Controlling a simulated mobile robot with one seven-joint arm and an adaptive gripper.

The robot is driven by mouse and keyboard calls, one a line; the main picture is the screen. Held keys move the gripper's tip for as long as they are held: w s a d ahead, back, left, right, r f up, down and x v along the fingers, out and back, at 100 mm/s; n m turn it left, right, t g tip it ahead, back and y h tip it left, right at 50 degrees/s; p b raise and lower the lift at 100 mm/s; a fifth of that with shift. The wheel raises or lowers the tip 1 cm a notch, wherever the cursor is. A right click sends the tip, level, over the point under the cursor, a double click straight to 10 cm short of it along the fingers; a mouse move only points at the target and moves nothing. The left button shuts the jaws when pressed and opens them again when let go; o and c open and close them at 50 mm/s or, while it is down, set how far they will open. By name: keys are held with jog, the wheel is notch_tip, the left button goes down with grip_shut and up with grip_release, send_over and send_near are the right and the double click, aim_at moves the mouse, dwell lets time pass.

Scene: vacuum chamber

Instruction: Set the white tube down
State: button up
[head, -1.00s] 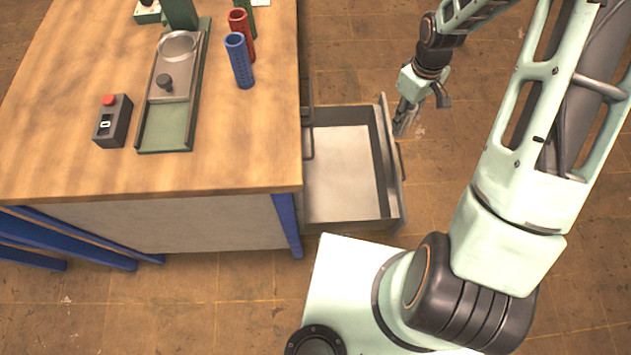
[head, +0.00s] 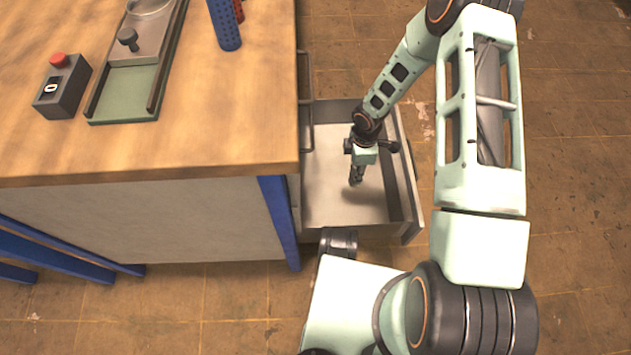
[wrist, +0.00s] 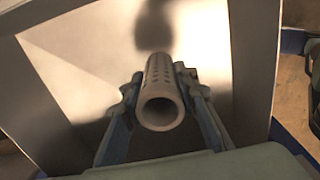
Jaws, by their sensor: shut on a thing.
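The white tube (wrist: 160,75) is a perforated hollow cylinder, looking greyish in the wrist view, with its open round end toward the camera. My gripper (wrist: 157,88) is shut on it, one finger on each side. In the head view my gripper (head: 356,181) points down over the open drawer (head: 323,175). The tube is hard to make out there, against the gripper and drawer floor. A dark shadow falls on the floor below it; I cannot tell whether the tube's far end touches it.
The drawer's pale floor looks empty, bounded by grey metal walls. The wooden bench (head: 230,125) stands left of it, bearing a blue perforated tube (head: 225,25), a partly visible red tube, a green-edged tray (head: 127,108) and a box with a red button (head: 62,88).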

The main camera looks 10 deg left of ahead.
jog(key=b, duration=0.4)
send_over(351, 196)
notch_tip(351, 196, down, 11)
jog(key=shift+f, duration=0.1)
jog(key=shift+f, duration=0.1)
jog(key=o, duration=1.1)
notch_tip(351, 196, up, 12)
jog(key=p, duration=0.4)
jog(key=shift+p, duration=0.3)
jog(key=shift+w+r, duration=0.1)
jog(key=shift+r, duration=0.1)
